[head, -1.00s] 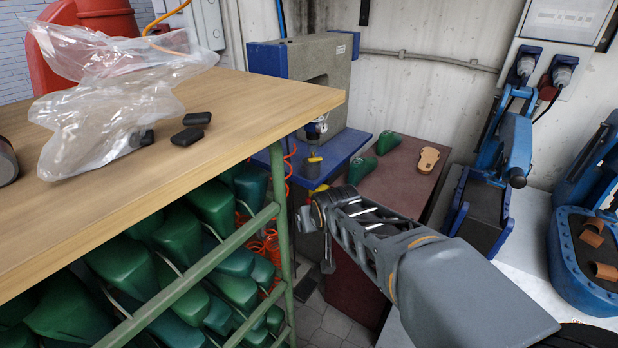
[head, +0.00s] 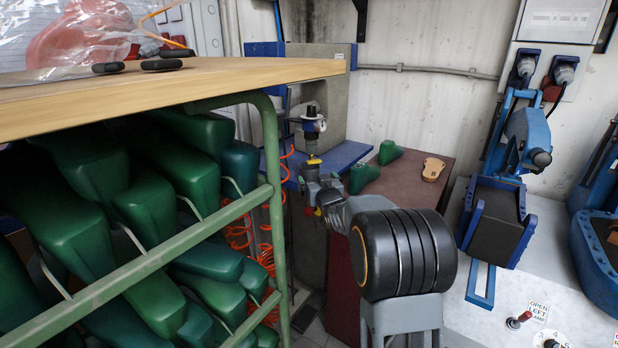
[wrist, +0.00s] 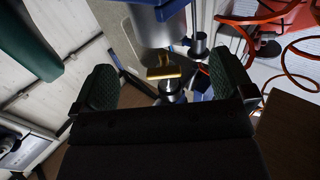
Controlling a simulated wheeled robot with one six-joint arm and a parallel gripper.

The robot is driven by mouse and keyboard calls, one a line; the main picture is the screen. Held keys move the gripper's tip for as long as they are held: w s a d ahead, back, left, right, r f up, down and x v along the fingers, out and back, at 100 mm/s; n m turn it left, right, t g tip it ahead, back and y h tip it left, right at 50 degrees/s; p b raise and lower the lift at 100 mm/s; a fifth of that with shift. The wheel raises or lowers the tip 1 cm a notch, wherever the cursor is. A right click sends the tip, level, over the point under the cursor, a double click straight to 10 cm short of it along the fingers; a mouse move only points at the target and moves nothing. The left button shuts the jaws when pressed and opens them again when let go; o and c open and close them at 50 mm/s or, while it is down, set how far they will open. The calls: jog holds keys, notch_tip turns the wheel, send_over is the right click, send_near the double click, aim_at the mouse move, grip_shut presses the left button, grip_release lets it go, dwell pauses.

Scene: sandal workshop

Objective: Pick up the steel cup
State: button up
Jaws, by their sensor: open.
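My gripper (head: 320,190) is at the end of my arm, in front of the grey machine (head: 318,65) on its blue table (head: 352,154). In the wrist view its two dark green-padded fingers (wrist: 165,82) are spread apart with nothing held between them. A yellow fitting (wrist: 164,73) and a round metal part show beyond the fingers; the fitting is also in the head view (head: 313,161). A small dark grey cylinder (wrist: 199,45) lies beyond and right of it; I cannot tell if it is the steel cup. No steel cup shows clearly in the head view.
A wooden tabletop (head: 230,72) on a green frame (head: 276,205) stands close at left, with green lasts (head: 80,205) below. Orange coiled hoses (head: 262,235) hang near my gripper. A dark red bench (head: 405,180) carries green lasts and a sole (head: 433,169).

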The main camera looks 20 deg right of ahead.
aim_at(312, 171)
jog(key=shift+w+d, duration=0.2)
jog(key=shift+w, duration=1.8)
jog(key=shift+w+d, duration=0.2)
jog(key=shift+w, duration=1.75)
jog(key=shift+r, duration=0.1)
jog(key=c, duration=1)
